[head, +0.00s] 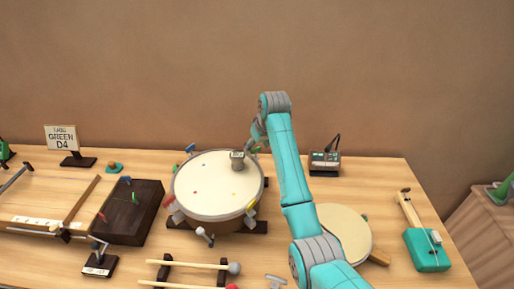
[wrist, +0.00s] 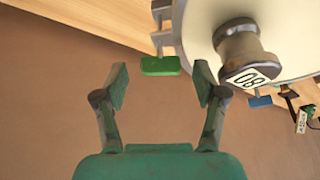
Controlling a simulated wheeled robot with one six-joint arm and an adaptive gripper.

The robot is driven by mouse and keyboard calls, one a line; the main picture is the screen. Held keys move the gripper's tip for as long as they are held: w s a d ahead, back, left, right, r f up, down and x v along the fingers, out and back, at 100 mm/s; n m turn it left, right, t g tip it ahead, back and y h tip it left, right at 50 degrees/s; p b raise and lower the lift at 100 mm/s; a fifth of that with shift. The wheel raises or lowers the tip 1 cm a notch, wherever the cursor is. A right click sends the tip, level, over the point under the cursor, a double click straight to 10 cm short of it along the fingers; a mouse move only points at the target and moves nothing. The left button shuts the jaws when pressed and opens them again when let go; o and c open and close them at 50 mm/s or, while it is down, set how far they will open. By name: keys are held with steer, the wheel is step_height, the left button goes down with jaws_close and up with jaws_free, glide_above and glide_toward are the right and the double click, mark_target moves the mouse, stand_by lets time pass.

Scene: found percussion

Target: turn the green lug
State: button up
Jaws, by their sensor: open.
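The green lug (wrist: 160,66) is a flat green handle at the rim of the drum (wrist: 200,30). My gripper (wrist: 161,78) is open, with one finger to each side of the lug in the wrist view. The lug appears just beyond the fingertips, and I see no contact. In the head view the drum (head: 210,205) stands mid-table, and a small bit of the green lug (head: 255,149) shows at its far right rim. My arm's end is there too, and my fingers are mostly hidden.
A grey weight marked 80 (wrist: 240,50) sits on the drumhead close to the lug. A blue lug (wrist: 260,101) is farther along the rim. A sign (head: 62,138) reads "GREEN D4". A small box device (head: 324,163) stands right of my arm. The wall is close behind.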

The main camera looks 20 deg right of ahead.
steer(key=shift+w+f, duration=0.15)
steer(key=shift+f, duration=0.25)
steer(key=shift+c, duration=0.3)
steer(key=c, duration=1.1)
steer(key=shift+n+y, duration=0.6)
steer(key=shift+n, duration=0.9)
steer(key=o, duration=1.2)
steer(key=shift+c, duration=0.2)
